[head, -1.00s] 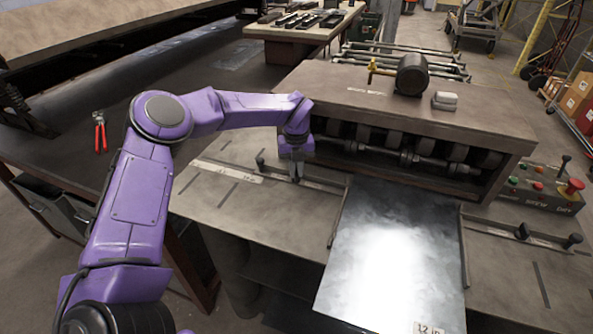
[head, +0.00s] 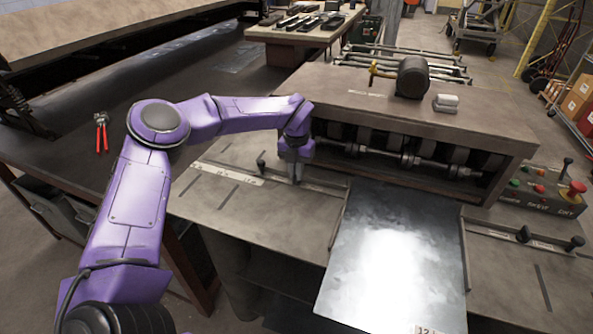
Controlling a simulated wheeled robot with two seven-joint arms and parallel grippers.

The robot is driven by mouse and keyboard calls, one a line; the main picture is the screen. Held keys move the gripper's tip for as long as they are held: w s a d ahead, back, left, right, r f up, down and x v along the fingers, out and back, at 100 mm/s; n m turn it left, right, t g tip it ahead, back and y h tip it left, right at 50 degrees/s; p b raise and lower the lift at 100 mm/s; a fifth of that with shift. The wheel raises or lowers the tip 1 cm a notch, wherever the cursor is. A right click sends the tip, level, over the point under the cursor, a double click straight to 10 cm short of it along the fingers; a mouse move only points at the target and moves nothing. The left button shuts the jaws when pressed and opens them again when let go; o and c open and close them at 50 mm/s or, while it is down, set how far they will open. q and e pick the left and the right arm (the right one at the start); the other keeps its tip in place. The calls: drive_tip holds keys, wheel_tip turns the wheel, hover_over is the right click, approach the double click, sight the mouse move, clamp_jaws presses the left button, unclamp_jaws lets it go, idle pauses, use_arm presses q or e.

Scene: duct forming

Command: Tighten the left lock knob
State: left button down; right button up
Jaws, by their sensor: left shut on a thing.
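My left gripper (head: 296,178) points down at the left guide of the forming machine, in front of the roller opening. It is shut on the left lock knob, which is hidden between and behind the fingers. A shiny metal sheet (head: 392,260) lies between the left and right guides, to the right of my gripper. My right gripper is not in view.
The machine housing (head: 430,115) with its rollers is just behind my gripper. The right guide has two dark knobs (head: 523,233). A control box (head: 541,190) with a red button sits at the right. Red-handled snips (head: 101,133) lie on the dark bench at left.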

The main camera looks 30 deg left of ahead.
use_arm(q)
drive_tip(key=shift+s+f, duration=0.15)
drive_tip(key=shift+f, duration=0.1)
drive_tip(key=c, duration=1.2)
unclamp_jaws()
drive_tip(key=shift+r, duration=0.15)
